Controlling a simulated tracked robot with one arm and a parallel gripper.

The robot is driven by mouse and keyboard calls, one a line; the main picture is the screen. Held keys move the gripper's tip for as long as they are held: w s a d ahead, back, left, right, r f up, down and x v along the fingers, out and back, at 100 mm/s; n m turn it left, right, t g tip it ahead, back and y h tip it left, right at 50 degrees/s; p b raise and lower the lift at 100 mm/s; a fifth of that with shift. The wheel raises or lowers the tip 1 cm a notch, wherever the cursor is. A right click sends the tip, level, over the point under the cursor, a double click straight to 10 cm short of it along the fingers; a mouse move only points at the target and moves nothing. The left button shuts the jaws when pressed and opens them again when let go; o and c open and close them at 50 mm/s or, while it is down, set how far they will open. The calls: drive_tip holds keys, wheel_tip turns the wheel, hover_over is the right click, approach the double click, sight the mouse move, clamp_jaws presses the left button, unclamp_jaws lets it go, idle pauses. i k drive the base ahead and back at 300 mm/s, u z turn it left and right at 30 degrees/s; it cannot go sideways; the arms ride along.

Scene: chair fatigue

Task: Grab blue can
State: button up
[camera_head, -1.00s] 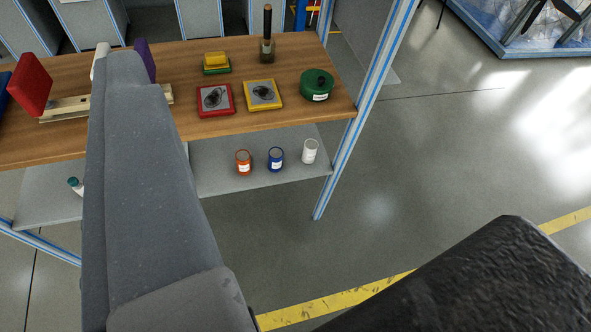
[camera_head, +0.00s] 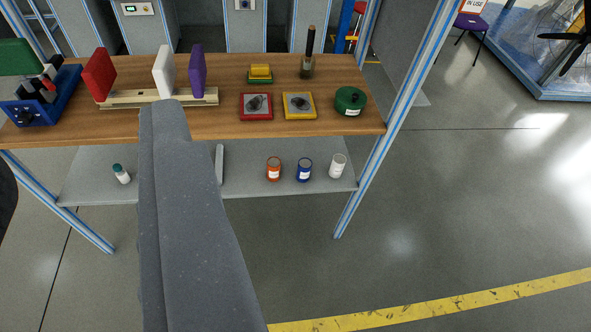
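The blue can (camera_head: 304,171) stands upright on the grey lower shelf (camera_head: 255,190) of the workbench, with a white label on its front. It stands between an orange can (camera_head: 274,170) on its left and a white can (camera_head: 338,167) on its right, with small gaps. My gripper (camera_head: 165,106) shows as a long grey shape rising from the bottom, left of the cans and apart from them. I cannot make out a gap between its fingers, and nothing shows held at its tip. It hides part of the shelf and the tabletop's front edge.
The wooden tabletop (camera_head: 225,122) overhangs the shelf and carries red and yellow trays, a green round container (camera_head: 350,101), coloured plates and a blue vise. A blue-edged post (camera_head: 400,120) stands right of the cans. A teal-capped bottle (camera_head: 121,174) stands on the shelf's left. Open floor lies in front.

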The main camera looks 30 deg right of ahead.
sight(305, 165)
drive_tip(key=i, duration=0.9)
drive_tip(key=z, duration=0.05)
